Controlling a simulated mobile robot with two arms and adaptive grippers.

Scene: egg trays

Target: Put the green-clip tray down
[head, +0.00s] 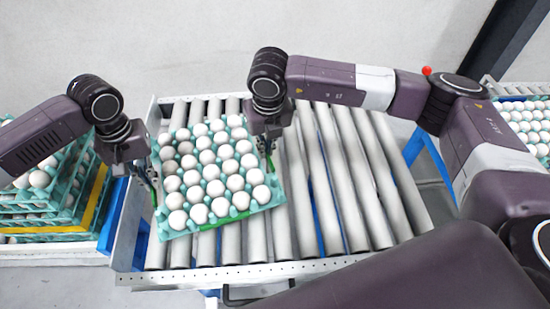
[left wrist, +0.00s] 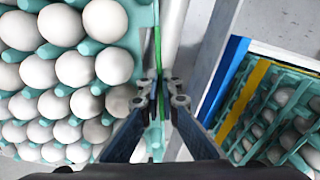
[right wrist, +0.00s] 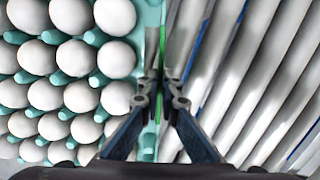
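The green-clip tray (head: 236,215) is teal, full of white eggs, and turned slightly over the left part of the roller conveyor. Green clips show at its left (left wrist: 158,45) and right (right wrist: 162,45) edges. My left gripper (head: 151,183) is shut on the left edge; in the left wrist view its fingertips (left wrist: 160,88) close around the green clip. My right gripper (head: 267,150) is shut on the right edge, and its fingertips (right wrist: 160,86) pinch the clip there. I cannot tell whether the tray's underside touches the rollers.
The roller conveyor (head: 345,190) has free rollers to the right of the tray and a metal side rail (head: 270,271) in front. A stack of egg trays (head: 50,215) stands at the left, with a yellow layer. More egg trays (head: 525,125) stand at the far right.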

